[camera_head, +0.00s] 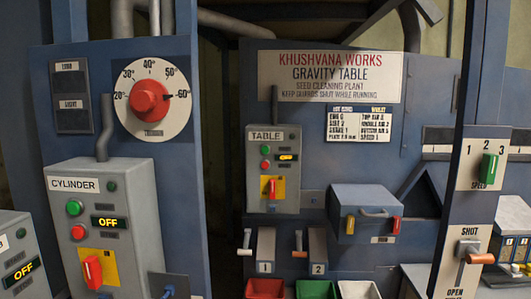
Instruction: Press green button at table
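The grey control box labelled TABLE (285,190) is on the blue front of the gravity table, near the middle of the head camera view. Its small green button (265,149) is at the upper left, just above a red button (265,165). To their right is a small lit amber display (287,157), too small to read surely. A red switch handle (271,188) on a yellow plate is lower on the box. Nothing touches the green button. My gripper is not in view.
A nearer box labelled CYLINDER (130,240), with its own green button (75,207) and OFF display, stands at the left. A red dial (150,97) is above it. A blue post with a SHUT/OPEN lever (480,258) is at right. Red, green and white bins (315,289) line the bottom.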

